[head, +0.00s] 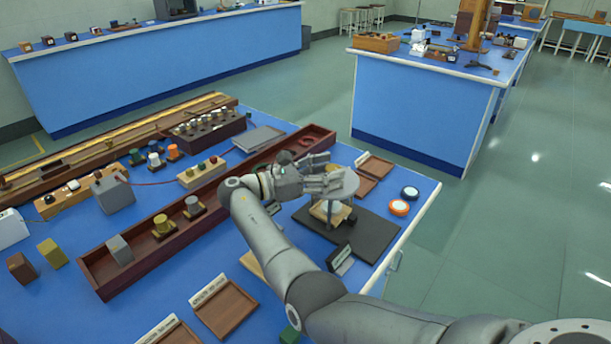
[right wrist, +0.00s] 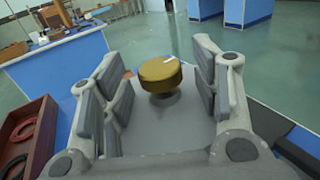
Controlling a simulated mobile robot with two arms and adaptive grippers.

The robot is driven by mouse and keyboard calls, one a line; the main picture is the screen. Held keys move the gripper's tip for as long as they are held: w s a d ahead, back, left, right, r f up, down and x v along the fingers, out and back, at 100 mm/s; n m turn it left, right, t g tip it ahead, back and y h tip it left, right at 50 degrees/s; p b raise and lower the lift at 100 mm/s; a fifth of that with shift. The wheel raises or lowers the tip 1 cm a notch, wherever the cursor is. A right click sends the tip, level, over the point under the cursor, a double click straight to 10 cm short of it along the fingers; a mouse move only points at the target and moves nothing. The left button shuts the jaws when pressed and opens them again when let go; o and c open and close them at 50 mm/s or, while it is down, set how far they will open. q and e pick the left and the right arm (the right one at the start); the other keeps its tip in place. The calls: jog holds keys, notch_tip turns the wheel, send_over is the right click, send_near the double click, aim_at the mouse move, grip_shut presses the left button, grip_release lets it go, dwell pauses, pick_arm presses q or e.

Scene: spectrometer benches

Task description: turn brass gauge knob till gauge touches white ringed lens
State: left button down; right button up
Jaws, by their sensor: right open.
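The brass gauge knob (right wrist: 160,76), with a white mark on its top, stands between the fingers of my right gripper (right wrist: 158,88) in the right wrist view. The fingers are open, with a gap on both sides of the knob. Below the knob is the gauge's grey round plate (head: 345,184), above a pale wooden block (head: 331,212) on a black base (head: 372,236). In the head view my right gripper (head: 312,180) reaches over the gauge from the left and hides the knob. I cannot make out a white ringed lens under the plate. My left gripper is out of view.
To the right lie an orange-ringed disc (head: 399,208) and a dark-rimmed disc (head: 410,192). A long red-brown tray (head: 150,262) runs along the left side of the gauge. A small label stand (head: 341,258) is in front. Wooden trays (head: 374,166) lie behind.

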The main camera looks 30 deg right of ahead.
jog(key=w+a, duration=0.1)
jog(key=a, duration=0.9)
jog(key=shift+a, duration=0.2)
dwell(0.5)
